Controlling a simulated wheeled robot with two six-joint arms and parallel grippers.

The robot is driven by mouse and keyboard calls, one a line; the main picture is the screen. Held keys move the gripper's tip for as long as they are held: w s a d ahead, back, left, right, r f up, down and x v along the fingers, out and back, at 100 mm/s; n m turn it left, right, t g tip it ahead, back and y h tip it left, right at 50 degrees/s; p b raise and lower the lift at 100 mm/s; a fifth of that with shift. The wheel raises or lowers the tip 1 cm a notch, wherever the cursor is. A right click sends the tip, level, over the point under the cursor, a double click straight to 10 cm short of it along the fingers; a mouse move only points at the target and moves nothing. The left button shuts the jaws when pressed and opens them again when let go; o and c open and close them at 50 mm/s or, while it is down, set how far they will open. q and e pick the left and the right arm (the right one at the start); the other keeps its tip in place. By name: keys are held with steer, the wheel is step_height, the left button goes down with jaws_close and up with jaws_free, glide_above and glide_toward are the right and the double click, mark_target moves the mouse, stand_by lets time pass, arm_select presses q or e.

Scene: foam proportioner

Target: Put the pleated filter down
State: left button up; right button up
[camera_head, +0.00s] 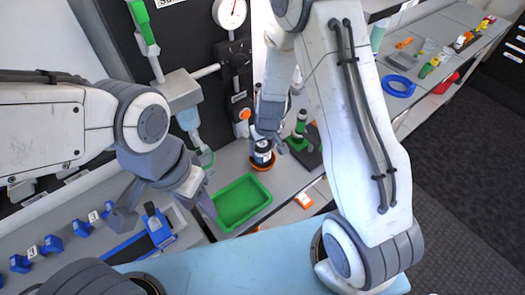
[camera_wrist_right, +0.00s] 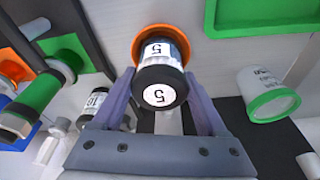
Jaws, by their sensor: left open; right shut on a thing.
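The pleated filter (camera_wrist_right: 161,80) looks like a short white cylinder with a black cap and labels marked 5. My right gripper (camera_wrist_right: 163,112) has its fingers on either side of the black cap and is shut on it. The filter's far end is at an orange round dish (camera_wrist_right: 150,36); I cannot tell if it bears on the dish floor. In the head view the filter (camera_head: 263,150) is upright under my right gripper (camera_head: 266,138), over the orange dish (camera_head: 262,164) on the grey bench. My left gripper (camera_head: 165,210) is open and empty, left of the green tray.
A green tray (camera_head: 241,203) lies left of the dish. A clear cup with a green rim (camera_wrist_right: 268,95) and a cylinder marked 10 (camera_wrist_right: 97,101) are near the right gripper. A green-and-black fixture (camera_head: 301,135) stands close right. Several blue pieces (camera_head: 52,243) lie at left.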

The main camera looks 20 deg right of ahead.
steer(key=shift+f, duration=0.4)
jaws_close()
steer(key=shift+s+r, duration=0.1)
steer(key=o, duration=1.5)
jaws_free()
arm_select(q)
steer(key=shift+f, duration=0.3)
steer(key=shift+r, duration=0.1)
arm_select(e)
steer(key=p+v, duration=0.7)
steer(key=v, duration=0.4)
steer(key=shift+p, duration=0.4)
steer(key=s+a+r+n+g, duration=0.1)
steer(key=s+a+r+n, duration=0.2)
steer(key=s+a+r, duration=0.8)
arm_select(q)
step_height(320, 180, up, 8)
arm_select(e)
steer(key=s+d+r+n+g, duration=0.1)
steer(key=s+d+r+n, duration=0.1)
steer(key=s+r, duration=0.5)
steer(key=s, duration=0.4)
steer(key=shift+n+y, duration=0.3)
